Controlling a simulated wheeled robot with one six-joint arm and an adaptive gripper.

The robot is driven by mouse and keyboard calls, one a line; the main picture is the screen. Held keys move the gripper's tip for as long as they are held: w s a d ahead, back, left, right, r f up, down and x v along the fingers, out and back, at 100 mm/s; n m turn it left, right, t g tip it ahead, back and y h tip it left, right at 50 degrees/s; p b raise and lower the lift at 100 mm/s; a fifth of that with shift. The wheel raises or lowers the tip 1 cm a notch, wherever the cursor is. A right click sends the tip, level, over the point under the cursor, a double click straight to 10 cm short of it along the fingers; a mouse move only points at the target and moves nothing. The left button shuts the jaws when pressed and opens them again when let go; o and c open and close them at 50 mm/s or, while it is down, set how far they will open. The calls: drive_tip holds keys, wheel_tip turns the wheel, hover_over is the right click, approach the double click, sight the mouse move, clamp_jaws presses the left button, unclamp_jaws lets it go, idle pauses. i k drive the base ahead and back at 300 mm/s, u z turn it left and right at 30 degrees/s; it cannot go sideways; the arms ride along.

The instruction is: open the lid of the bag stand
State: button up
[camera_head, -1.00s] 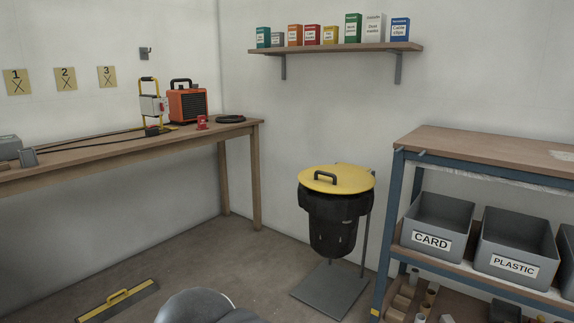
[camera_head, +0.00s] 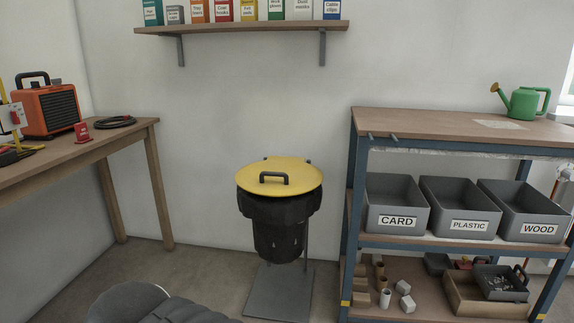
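The bag stand has a flat grey base plate (camera_head: 278,296), a rear post and a black bag (camera_head: 277,226) hanging under its top. Its round yellow lid (camera_head: 300,180) is shut over the bag. The stand is in the middle of the head view, near the wall. My gripper is not in view; only a dark rounded part of my own arm shows at the bottom left, apart from the stand.
A wooden table (camera_head: 85,153) with an orange heater (camera_head: 50,108) stands at the left. A blue-framed shelf unit (camera_head: 353,200) with grey bins stands close to the right of the stand. A wall shelf (camera_head: 245,27) hangs above. The floor (camera_head: 190,280) before the stand looks clear.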

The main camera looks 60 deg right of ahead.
sight(280, 167)
drive_tip(key=z, duration=0.9)
drive_tip(key=i, duration=1.05)
drive_tip(key=z, duration=0.9)
